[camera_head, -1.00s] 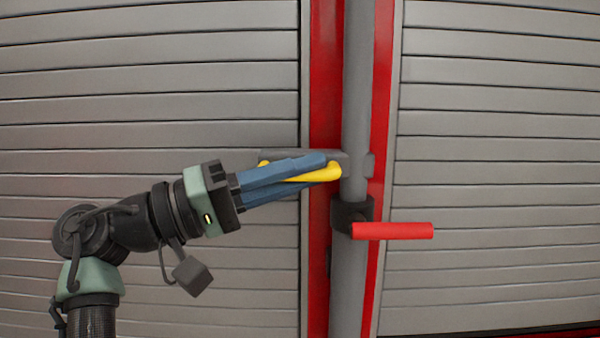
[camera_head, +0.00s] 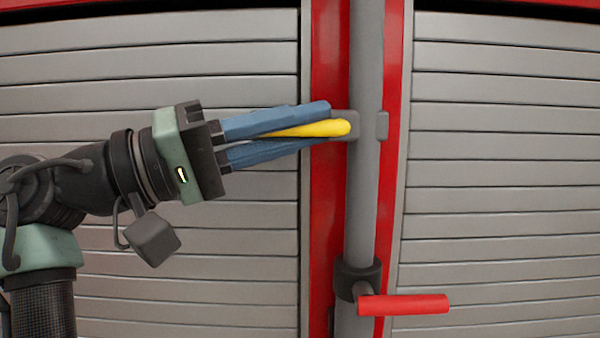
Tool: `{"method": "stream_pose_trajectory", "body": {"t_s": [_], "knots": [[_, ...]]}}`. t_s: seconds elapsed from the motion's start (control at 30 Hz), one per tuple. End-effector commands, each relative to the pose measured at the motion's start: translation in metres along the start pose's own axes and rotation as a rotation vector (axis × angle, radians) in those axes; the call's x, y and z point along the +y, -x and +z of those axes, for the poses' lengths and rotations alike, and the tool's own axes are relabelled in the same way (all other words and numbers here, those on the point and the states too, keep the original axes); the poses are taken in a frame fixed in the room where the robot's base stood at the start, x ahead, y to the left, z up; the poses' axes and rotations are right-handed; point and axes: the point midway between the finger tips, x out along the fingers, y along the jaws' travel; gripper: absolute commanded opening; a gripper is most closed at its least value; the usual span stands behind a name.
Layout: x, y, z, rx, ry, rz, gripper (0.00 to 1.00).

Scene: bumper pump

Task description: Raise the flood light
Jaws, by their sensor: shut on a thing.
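A grey vertical pole (camera_head: 364,200), part of the mast, runs from top to bottom of the view. A yellow handle (camera_head: 340,128) sticks out to the left from a grey bracket (camera_head: 382,126) on the pole. My gripper (camera_head: 326,126), with blue fingers, comes from the left and is shut on the yellow handle; the fingers hide part of the handle. Below, a dark collar (camera_head: 355,278) surrounds the pole, with a red lever (camera_head: 405,304) pointing right. The flood light itself is not in view.
A red upright panel (camera_head: 328,220) stands behind the pole. Grey slatted shutters (camera_head: 190,60) lie on both sides, the right shutter (camera_head: 505,180) unobstructed. The space right of the pole is free except for the red lever.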

Motion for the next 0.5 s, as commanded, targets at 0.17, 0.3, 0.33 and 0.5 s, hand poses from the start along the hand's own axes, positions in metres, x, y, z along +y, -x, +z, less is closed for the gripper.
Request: {"method": "stream_pose_trajectory", "body": {"t_s": [0.17, 0.3, 0.33, 0.5], "knots": [[0.04, -0.01, -0.024, 0.008, 0.008, -0.003, 0.0], [0.056, -0.014, -0.034, 0.009, 0.008, -0.002, 0.0], [0.058, -0.015, -0.036, 0.009, 0.009, -0.002, 0.0], [0.065, -0.016, -0.04, 0.009, 0.009, -0.003, 0.0]]}}
